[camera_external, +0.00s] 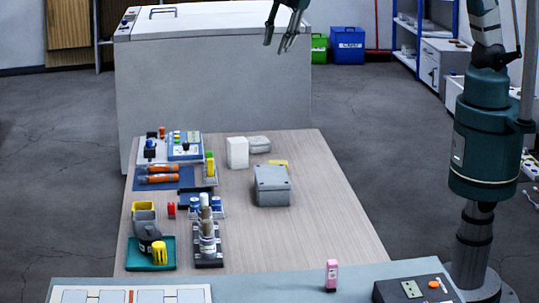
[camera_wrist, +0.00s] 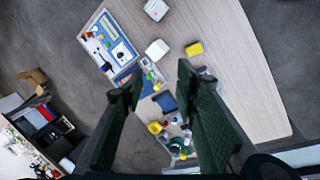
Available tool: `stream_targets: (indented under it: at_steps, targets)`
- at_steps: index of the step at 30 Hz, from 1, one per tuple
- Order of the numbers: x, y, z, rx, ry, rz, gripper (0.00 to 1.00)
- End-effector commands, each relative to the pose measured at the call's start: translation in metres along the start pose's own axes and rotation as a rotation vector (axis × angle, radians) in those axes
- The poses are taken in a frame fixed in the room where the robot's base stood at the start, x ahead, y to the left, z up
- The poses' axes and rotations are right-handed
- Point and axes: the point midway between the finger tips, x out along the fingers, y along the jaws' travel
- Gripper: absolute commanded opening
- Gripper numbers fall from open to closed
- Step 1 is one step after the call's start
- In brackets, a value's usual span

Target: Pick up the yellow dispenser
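Several yellow things are in view, and I cannot tell for certain which is the dispenser. In the external view a yellow cylinder (camera_external: 160,253) stands on a green tray (camera_external: 166,265) at the table's near left. A slim yellow item with a green top (camera_external: 210,168) stands mid-table. A yellow piece (camera_external: 280,163) shows partly behind a grey box (camera_external: 271,185). The wrist view shows a yellow block (camera_wrist: 194,48) beyond the right finger. My gripper (camera_external: 276,44) is open and empty, high above the table's far end.
White blocks (camera_external: 237,152) stand near the grey box. Orange tubes (camera_external: 160,179) and a blue-and-white device (camera_external: 184,146) are on the left. A rack with bottles (camera_external: 207,240) is near the front. The table's (camera_external: 325,220) right side is clear. A large white cabinet (camera_external: 215,70) stands behind.

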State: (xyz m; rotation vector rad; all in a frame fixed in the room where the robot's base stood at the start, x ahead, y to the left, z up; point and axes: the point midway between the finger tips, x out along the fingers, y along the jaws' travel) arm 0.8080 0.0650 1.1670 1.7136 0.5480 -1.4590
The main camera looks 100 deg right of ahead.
Motion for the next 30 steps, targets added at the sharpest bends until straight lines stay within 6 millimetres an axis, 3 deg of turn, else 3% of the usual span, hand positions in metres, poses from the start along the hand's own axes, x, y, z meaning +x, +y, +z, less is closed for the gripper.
stream_targets:
  at_steps: [12, 30]
  targets:
    - [0.057, 0.023, -0.06, -0.169, -0.072, -0.025, 0.3]
    - [0.155, 0.034, -0.139, -0.407, -0.17, -0.074, 0.3]
